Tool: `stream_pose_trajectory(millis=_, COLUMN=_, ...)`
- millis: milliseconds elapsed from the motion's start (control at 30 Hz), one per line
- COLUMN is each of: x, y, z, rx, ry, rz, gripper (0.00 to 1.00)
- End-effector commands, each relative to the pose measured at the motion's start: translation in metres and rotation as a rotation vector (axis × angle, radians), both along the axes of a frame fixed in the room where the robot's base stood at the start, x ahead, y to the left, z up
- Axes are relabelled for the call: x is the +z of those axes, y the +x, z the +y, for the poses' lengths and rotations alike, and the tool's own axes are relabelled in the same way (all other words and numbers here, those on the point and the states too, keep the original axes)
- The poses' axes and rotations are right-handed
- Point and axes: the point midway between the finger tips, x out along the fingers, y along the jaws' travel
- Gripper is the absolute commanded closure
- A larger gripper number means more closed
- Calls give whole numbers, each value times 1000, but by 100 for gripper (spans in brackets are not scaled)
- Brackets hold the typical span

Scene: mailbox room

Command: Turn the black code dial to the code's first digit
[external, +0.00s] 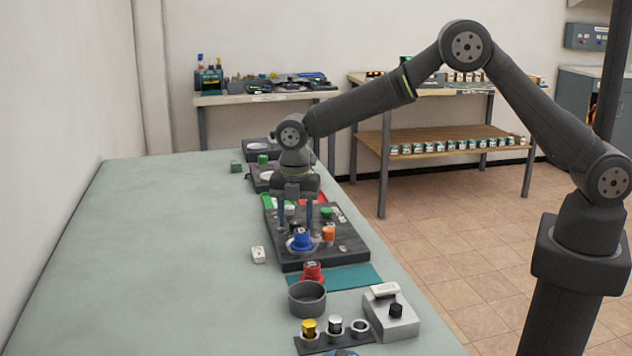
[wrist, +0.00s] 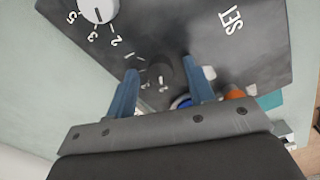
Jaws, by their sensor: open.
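The dark panel (external: 290,261) lies on the table below my gripper (external: 295,222). In the wrist view, a dark round knob (wrist: 162,71) stands on the panel (wrist: 205,25) between my two blue fingers, with small pale marks around its left side. The fingers are open, one on each side of it; I cannot tell whether they touch it. The marks beside it are too blurred to read. A white dial (wrist: 98,8) with the digits 5, 3 and 2 shows at the upper left. No code is legible.
A blue button (external: 300,240) and an orange part (external: 329,233) sit on the panel near the fingers. A red knob (external: 312,271), a dark round cup (external: 307,299) and a grey box (external: 390,323) with a black knob (external: 396,311) stand nearer. The table's left side is clear.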

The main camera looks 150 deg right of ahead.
Motion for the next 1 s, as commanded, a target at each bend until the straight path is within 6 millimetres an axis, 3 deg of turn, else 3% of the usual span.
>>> stream_pose_trajectory(millis=67, x=0, y=0, z=0, rx=0, ry=0, rz=0, gripper=53)
stream_pose_trajectory(millis=200, x=0, y=0, z=0, rx=0, ry=0, rz=0, gripper=81)
stream_pose_trajectory(millis=300, x=0, y=0, z=0, rx=0, ry=0, rz=0, gripper=96)
stream_pose_trajectory(millis=667, x=0, y=0, z=0, rx=-57, ry=1, rz=-1, gripper=96)
stream_pose_trajectory(millis=1000, x=0, y=0, z=0, rx=-307, ry=2, rz=-2, gripper=96)
